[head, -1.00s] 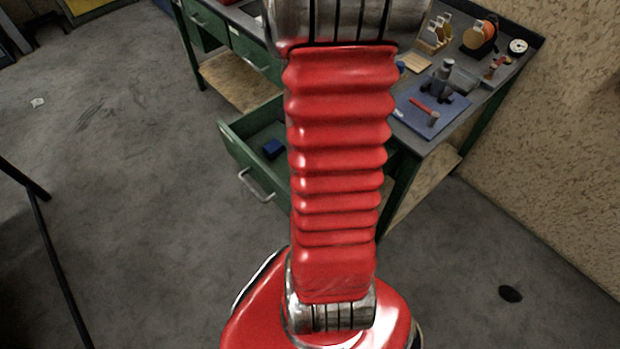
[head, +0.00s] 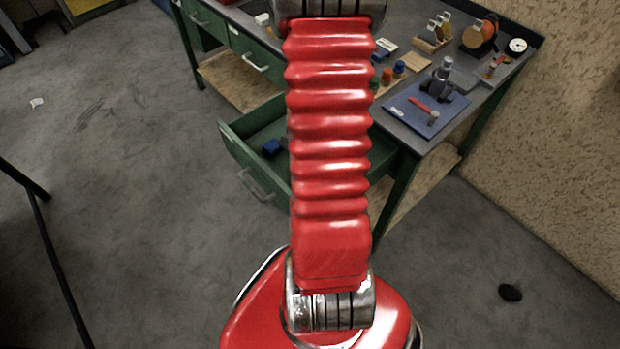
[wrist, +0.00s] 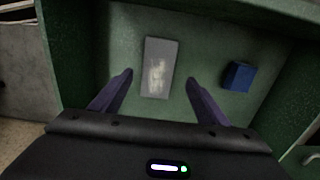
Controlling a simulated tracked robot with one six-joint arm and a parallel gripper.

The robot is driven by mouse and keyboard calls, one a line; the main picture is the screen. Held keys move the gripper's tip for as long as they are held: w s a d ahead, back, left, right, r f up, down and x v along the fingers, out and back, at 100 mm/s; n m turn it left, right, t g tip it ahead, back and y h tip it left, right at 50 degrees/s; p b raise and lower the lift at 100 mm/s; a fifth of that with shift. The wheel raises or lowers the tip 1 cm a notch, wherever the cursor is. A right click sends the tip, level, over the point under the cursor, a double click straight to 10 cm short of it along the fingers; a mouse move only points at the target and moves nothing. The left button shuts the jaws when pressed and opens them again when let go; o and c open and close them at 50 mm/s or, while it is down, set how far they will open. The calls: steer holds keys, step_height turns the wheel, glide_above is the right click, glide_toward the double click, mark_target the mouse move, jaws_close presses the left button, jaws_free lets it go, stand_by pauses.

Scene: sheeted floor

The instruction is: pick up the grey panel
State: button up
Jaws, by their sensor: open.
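The grey panel (wrist: 158,68) lies flat on the green floor of an open drawer in the wrist view. It is a small upright rectangle with a pale smudge on it. My gripper (wrist: 160,84) is open, with one finger on each side of the panel's near part in the picture and nothing between them held. Whether the fingertips are level with the panel or above it I cannot tell. In the head view my red arm hides the panel and the gripper.
A blue block (wrist: 238,76) lies right of the panel in the drawer (head: 236,148); it also shows in the head view (head: 271,147). Drawer walls surround the gripper. The workbench (head: 405,120) above carries a blue mat (head: 402,108), bottles and tools. A dark object (head: 510,293) lies on the floor.

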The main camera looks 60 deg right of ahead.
steer(key=shift+s+f, duration=0.15)
steer(key=shift+f, duration=2.45)
steer(key=shift+c, duration=0.5)
steer(key=c, duration=1.2)
